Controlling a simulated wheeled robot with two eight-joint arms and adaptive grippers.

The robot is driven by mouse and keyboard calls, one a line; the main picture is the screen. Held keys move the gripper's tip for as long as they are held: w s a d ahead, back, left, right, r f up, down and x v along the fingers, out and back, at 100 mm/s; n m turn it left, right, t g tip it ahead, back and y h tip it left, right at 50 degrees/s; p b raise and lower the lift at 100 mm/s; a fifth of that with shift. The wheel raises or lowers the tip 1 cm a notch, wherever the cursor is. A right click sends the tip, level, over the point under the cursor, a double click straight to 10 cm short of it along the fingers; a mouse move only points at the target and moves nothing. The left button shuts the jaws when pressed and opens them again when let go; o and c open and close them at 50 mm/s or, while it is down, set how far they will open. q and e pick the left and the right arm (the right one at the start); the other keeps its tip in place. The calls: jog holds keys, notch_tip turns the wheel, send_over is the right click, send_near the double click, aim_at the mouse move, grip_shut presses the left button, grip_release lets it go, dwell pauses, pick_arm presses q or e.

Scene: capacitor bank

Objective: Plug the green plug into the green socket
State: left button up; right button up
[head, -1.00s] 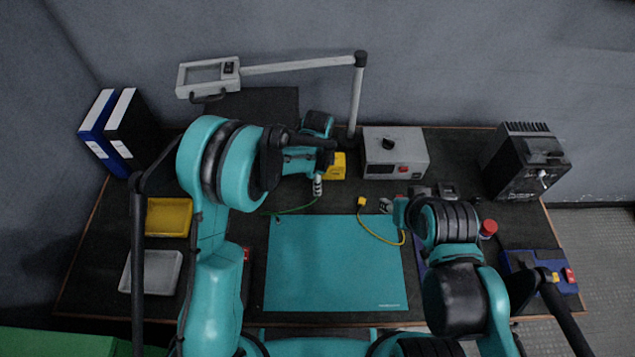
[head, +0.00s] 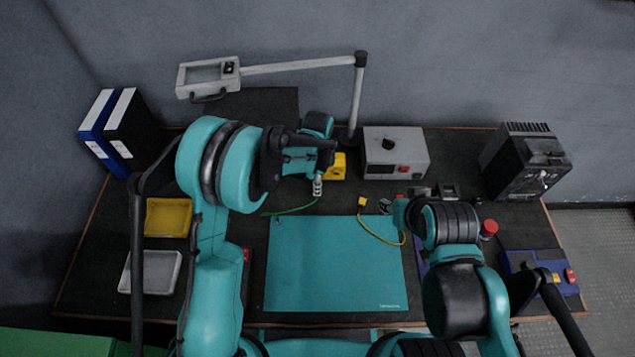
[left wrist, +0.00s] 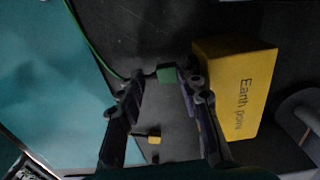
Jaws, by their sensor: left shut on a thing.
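My left gripper (head: 318,187) is shut on the green plug, low over the dark bench just in front of the yellow block. In the left wrist view the green plug (left wrist: 166,73) shows between the fingertips, with its green cable (left wrist: 88,38) running to the upper left. The yellow "Earth point" block (left wrist: 236,85) is close on the right of the fingers; it also shows in the head view (head: 340,170). I cannot make out a green socket. My right gripper (head: 388,206) is mostly hidden by its arm, right of the yellow plug.
A yellow plug (head: 362,202) with a yellow cable lies near the teal mat (head: 335,265). A grey box with a black knob (head: 395,152) stands behind. A lamp post (head: 357,95) rises by the block. Trays (head: 168,217) are at left, a black device (head: 524,162) at right.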

pick_arm(q)
jog(key=shift+w+a+r, duration=0.15)
jog(key=shift+w, duration=0.95)
jog(key=shift+c, duration=1)
jog(key=o, duration=1.2)
jog(key=shift+c, duration=0.2)
jog(key=shift+r, duration=0.1)
notch_tip(320, 180, up, 12)
jog(key=s, duration=0.1)
jog(key=shift+s, duration=0.2)
